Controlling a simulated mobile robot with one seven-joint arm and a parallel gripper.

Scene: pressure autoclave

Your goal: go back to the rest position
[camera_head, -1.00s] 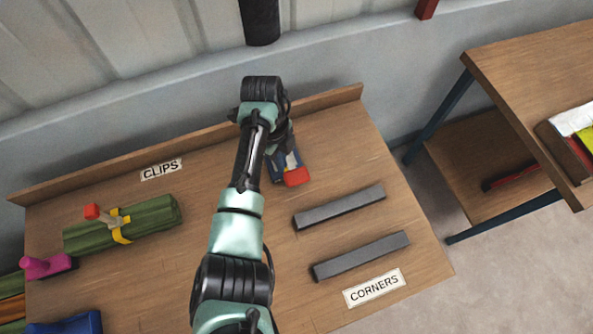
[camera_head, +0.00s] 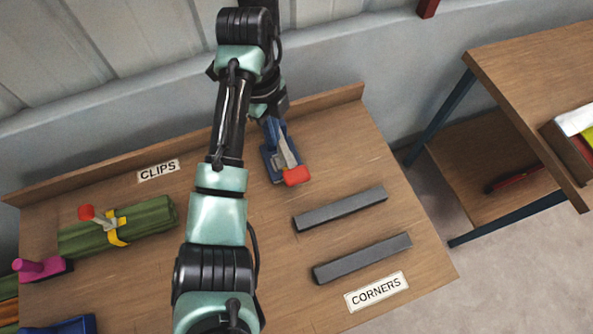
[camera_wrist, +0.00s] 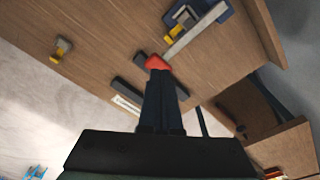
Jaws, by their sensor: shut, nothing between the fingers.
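My gripper (camera_wrist: 160,103) shows in the wrist view with its dark fingers together and nothing between them. A blue clamp (camera_head: 269,166) with a grey lever and red tip stands on the bench, just right of my arm. It also shows at the top of the wrist view (camera_wrist: 228,12), where its red tip appears just beyond my fingertips. I cannot tell the gap between them.
Two grey bars (camera_head: 341,209) lie by the CORNERS label (camera_head: 377,291). A green bundle (camera_head: 145,220) with a yellow clamp is at left, near the CLIPS label (camera_head: 158,170). A raised ledge and wall are behind. A second table (camera_head: 535,75) stands at right.

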